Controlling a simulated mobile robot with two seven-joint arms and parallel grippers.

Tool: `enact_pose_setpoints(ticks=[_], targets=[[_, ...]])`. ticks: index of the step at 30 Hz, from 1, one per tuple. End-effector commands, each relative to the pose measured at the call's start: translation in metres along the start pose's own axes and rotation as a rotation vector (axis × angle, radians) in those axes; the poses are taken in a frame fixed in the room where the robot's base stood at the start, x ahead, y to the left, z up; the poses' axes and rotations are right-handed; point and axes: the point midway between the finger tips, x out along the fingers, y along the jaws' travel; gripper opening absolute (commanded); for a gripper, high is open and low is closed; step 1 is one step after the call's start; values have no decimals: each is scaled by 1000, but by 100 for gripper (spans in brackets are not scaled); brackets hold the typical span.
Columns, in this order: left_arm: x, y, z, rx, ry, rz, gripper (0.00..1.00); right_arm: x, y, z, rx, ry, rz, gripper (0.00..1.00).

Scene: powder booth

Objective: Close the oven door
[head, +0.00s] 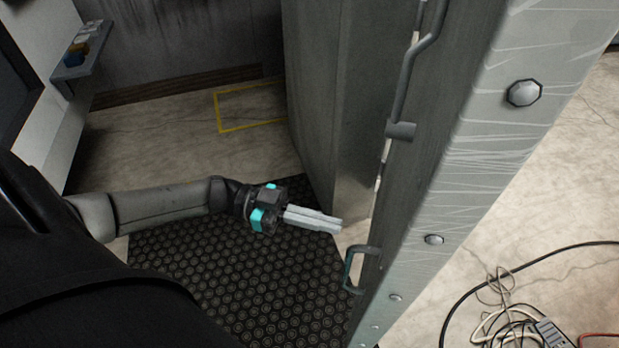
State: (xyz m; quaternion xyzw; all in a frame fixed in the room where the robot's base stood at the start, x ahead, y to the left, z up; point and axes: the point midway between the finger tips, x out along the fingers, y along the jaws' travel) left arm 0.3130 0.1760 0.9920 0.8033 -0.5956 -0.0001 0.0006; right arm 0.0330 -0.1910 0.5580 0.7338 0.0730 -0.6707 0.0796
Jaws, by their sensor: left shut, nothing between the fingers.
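A tall grey metal door (400,200), which looks like the oven door, stands on the right, seen nearly edge-on. Its wide scratched edge (495,130) carries several bolts. A long rod (408,90) runs down its left face, and a small handle (355,268) sits lower on that face. My left gripper (339,226) is shut and empty. Its fingers point right, a short gap left of the door and a little above and left of the handle. It does not appear to touch either. My right gripper is not in view.
A tall grey box-like panel (320,90) stands just behind my left gripper. A black studded mat (250,270) covers the floor below. Cables and a power strip (553,335) lie right of the door. A wall shelf (78,68) holds small items at upper left.

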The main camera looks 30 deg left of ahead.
Motion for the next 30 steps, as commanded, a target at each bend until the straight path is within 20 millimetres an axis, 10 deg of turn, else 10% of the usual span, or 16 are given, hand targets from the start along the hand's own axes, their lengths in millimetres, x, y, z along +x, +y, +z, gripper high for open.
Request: enact_pose_setpoints(ticks=[12,30], targets=[[72,-1,-1,3,2,-2,0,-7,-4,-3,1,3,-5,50],[80,-1,0,1,0,-7,0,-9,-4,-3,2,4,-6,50]])
